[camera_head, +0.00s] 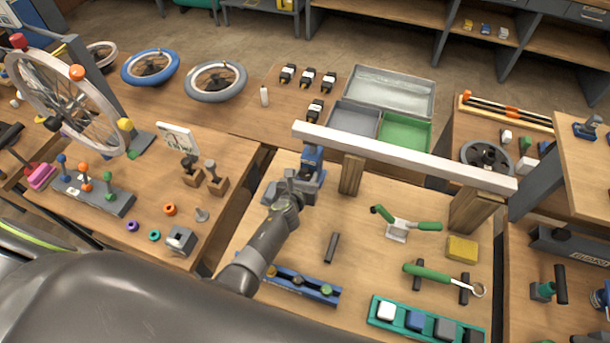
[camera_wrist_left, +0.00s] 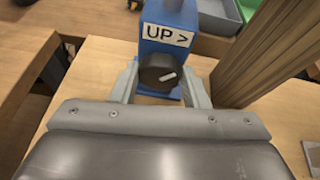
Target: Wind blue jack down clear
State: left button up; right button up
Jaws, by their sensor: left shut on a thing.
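The blue jack (camera_head: 312,157) stands upright on the middle table, under the left end of a long white beam (camera_head: 400,156). I cannot tell whether the jack's top touches the beam. In the left wrist view the jack (camera_wrist_left: 168,18) carries a white "UP >" label (camera_wrist_left: 167,34) and a round black knob (camera_wrist_left: 158,70) with a pale mark on its face. My left gripper (camera_head: 296,178) is shut on this knob, one finger on each side, in the left wrist view (camera_wrist_left: 160,82). My right gripper is not in view.
Wooden posts (camera_head: 350,176) (camera_head: 477,208) stand under the beam, one close right of the jack. A dark rod (camera_head: 331,247), a green-handled clamp (camera_head: 398,228) and a blue tray (camera_head: 300,285) lie nearer. Metal bins (camera_head: 390,88) are behind the beam.

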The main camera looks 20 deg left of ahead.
pick_arm(q)
jog(key=shift+a+n+h+p, duration=0.1)
jog(key=shift+n+h+p, duration=0.2)
jog(key=shift+n+h, duration=0.4)
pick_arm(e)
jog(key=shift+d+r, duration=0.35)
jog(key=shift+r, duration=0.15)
pick_arm(q)
jog(key=shift+n, duration=0.3)
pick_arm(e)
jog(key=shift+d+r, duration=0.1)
pick_arm(q)
jog(key=shift+n+h, duration=0.3)
jog(key=shift+n, duration=0.1)
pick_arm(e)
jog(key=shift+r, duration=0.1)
